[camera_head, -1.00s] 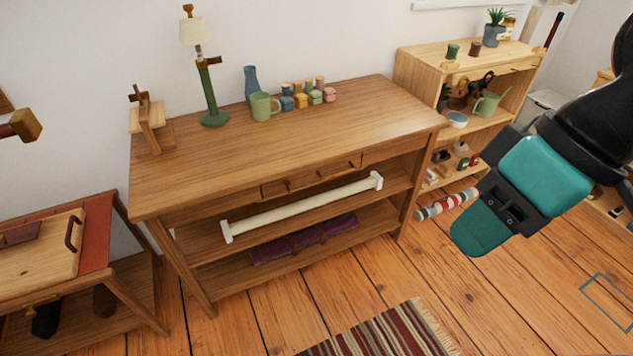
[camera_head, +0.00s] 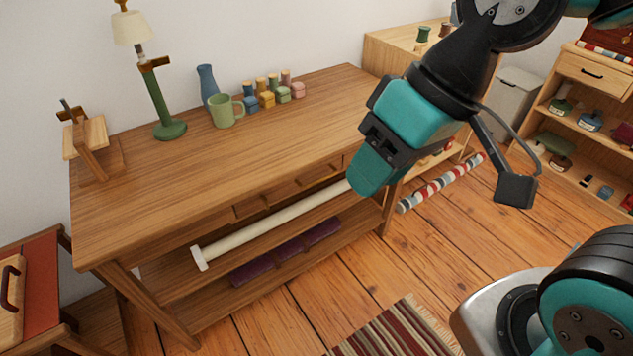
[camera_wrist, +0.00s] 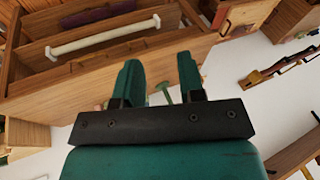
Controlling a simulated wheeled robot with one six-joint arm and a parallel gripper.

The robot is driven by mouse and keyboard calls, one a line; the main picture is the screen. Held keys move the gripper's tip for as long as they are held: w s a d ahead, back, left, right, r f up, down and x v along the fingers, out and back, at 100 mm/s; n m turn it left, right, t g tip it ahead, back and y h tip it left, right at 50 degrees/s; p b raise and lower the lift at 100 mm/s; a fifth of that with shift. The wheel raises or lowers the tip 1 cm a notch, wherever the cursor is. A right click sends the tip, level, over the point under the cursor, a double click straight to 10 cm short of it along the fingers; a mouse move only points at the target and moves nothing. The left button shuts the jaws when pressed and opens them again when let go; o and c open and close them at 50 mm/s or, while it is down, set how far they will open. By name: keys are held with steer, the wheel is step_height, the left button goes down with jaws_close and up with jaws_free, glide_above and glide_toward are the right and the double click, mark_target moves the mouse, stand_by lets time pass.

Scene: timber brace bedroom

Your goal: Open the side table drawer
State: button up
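The wooden side table (camera_head: 170,185) stands against the wall. My gripper (camera_head: 368,178) hangs near the table's right front, pointing down, and hides part of that edge. I cannot tell its exact distance from the drawer. In the wrist view, my gripper (camera_wrist: 160,75) has two teal fingers apart with nothing between them. The table (camera_wrist: 180,50) also shows there beyond the fingers, apparently upside down.
A green lamp (camera_head: 168,128), blue vase (camera_head: 208,85), green mug (camera_head: 223,110) and several small coloured pots stand on the table. A white roll (camera_head: 270,222) lies on its shelf. A striped roll (camera_head: 440,183) lies on the floor at right. Floor before the table is open, with a striped rug (camera_head: 395,335).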

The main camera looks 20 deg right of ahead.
steer(key=w+f+m+t+y+b, duration=0.25)
steer(key=w+f+m+b, duration=0.3)
steer(key=f+b, duration=0.65)
steer(key=m+t+h+b, duration=0.3)
steer(key=m+t+b, duration=0.95)
steer(key=b, duration=0.95)
glide_toward(321, 179)
steer(key=shift+m+g+y, duration=0.25)
steer(key=shift+m+g, duration=0.35)
steer(key=shift+m, duration=0.2)
steer(key=shift+d+b+x, duration=0.15)
steer(key=shift+b+x, duration=0.45)
steer(key=shift+x, duration=1.95)
steer(key=shift+d+b+x, duration=0.1)
steer(key=shift+b+x, duration=0.45)
steer(key=shift+x, duration=2.05)
steer(key=shift+w+r, duration=0.1)
steer(key=shift+r, duration=0.05)
jaws_close()
